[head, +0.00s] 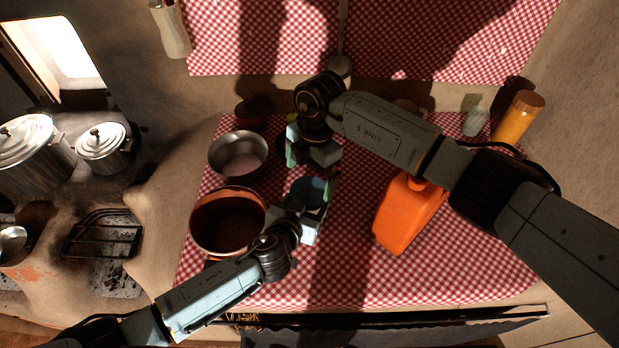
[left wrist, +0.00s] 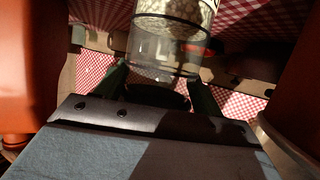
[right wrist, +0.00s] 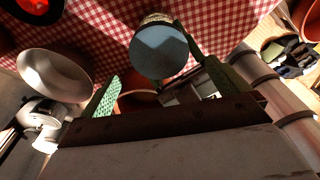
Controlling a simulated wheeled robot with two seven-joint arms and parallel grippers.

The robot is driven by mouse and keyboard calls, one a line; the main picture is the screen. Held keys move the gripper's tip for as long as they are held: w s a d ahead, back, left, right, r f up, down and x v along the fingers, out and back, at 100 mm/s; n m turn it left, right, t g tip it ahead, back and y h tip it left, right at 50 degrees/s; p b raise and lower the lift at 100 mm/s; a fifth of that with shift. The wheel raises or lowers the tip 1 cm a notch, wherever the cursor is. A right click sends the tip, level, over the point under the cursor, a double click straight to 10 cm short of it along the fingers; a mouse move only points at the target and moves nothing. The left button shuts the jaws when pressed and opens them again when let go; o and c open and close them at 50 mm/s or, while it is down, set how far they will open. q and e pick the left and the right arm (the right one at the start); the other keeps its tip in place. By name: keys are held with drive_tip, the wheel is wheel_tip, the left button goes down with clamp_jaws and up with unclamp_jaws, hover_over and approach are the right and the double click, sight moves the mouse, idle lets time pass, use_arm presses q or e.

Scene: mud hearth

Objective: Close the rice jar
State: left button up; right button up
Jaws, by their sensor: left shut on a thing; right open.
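The lid (head: 309,189), a blue-grey disc, is at the middle of the table in the head view, and in the right wrist view (right wrist: 160,52). My left gripper (head: 303,207) is shut on its edge. The rice jar (left wrist: 166,45), clear glass with white rice, shows in the left wrist view, with the lid's dark edge at its clear end. Only a sliver of the jar shows behind the lid in the right wrist view. I cannot tell whether the lid touches it. My right gripper (right wrist: 150,68) is open beside the lid, fingers apart and empty.
A terracotta pot (head: 201,238) stands close left of my left gripper, with a steel bowl (head: 238,152) behind it. A yellow bottle (head: 514,122) and small glass (head: 475,123) are at the back right. The front right cloth is clear.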

idle(0.3)
drive_tip(key=n, duration=0.5)
drive_tip(key=shift+r+n, duration=0.25)
drive_tip(key=shift+n, duration=0.05)
drive_tip(key=n, duration=0.5)
drive_tip(key=shift+r+n, duration=0.2)
drive_tip(key=shift+n, duration=0.2)
drive_tip(key=n, duration=0.5)
drive_tip(key=shift+r+n, duration=0.25)
drive_tip(key=shift+n, duration=0.15)
drive_tip(key=n, duration=0.5)
drive_tip(key=shift+r+n+t+h, duration=0.2)
drive_tip(key=shift+n+t+h, duration=0.1)
drive_tip(key=n, duration=0.5)
drive_tip(key=shift+a+r+n, duration=0.1)
drive_tip(key=shift+r+n, duration=0.15)
drive_tip(key=shift+n, duration=0.15)
drive_tip(key=n, duration=0.5)
drive_tip(key=shift+r+n, duration=0.25)
drive_tip(key=shift+n, duration=0.05)
drive_tip(key=n, duration=0.5)
drive_tip(key=shift+r+n, duration=0.2)
drive_tip(key=shift+n, duration=0.2)
drive_tip(key=n, duration=0.5)
drive_tip(key=shift+r+n, duration=0.2)
drive_tip(key=shift+n, duration=0.2)
